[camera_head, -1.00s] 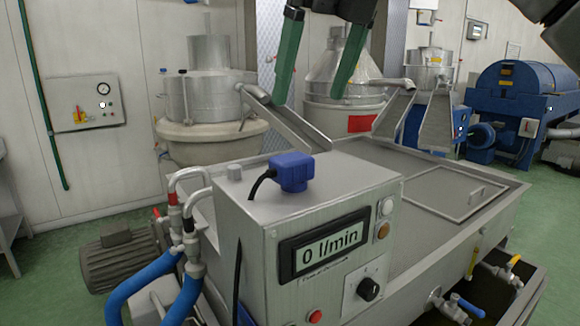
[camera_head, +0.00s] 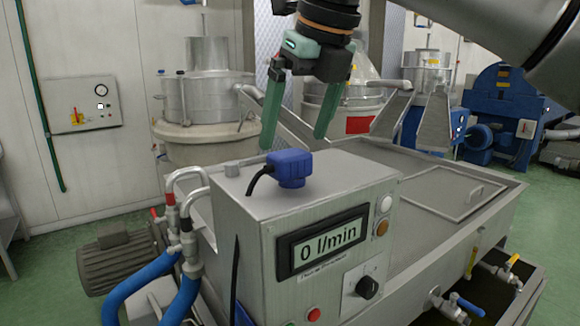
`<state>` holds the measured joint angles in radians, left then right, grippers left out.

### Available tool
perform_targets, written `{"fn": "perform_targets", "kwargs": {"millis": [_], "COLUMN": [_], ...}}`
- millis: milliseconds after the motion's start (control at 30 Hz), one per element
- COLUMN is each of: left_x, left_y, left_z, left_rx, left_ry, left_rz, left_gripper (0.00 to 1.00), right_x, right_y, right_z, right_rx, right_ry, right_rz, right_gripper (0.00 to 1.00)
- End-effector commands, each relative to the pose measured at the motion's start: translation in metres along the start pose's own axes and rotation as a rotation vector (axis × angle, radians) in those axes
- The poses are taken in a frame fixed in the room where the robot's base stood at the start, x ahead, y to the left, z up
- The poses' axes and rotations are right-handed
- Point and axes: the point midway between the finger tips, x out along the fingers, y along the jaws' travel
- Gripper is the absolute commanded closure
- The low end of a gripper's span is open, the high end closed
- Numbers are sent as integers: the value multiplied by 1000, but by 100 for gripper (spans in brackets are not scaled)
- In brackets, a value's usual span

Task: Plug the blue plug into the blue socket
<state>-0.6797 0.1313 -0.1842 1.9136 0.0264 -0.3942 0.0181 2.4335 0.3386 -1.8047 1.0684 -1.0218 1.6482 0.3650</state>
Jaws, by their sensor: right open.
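The blue plug (camera_head: 289,168) sits on top of the grey metal control box (camera_head: 330,185), near its back edge. A black cable runs from its left side down onto the box top. My right gripper (camera_head: 294,143) has green fingers that point down, spread apart and empty. In the picture its fingertips are just above the plug, one to each upper side; whether they are level with it in depth I cannot tell. No blue socket can be made out. My left gripper is not in view.
The box front carries a display (camera_head: 325,243) reading 0 l/min, a black knob (camera_head: 367,287) and buttons. Blue hoses (camera_head: 140,287) with metal pipes stand at its left. A wide steel tank (camera_head: 440,200) lies to its right. Steel vessels stand behind.

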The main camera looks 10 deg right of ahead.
Motion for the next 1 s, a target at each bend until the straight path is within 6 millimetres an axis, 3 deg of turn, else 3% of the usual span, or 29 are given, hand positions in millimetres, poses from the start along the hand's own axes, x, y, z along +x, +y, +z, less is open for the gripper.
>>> {"fn": "perform_targets", "kwargs": {"millis": [400, 767, 1000], "left_x": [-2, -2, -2], "left_y": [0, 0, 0], "left_z": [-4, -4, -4], "left_rx": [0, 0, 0], "left_ry": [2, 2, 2], "left_rz": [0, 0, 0], "left_gripper": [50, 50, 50], "right_x": [49, 52, 51], "right_y": [-1, -1, -1], "right_z": [0, 1, 1], "right_rx": [1, 1, 1], "right_ry": [1, 0, -1], "right_rz": [-1, 0, 0], "right_gripper": [0, 0, 25]}}
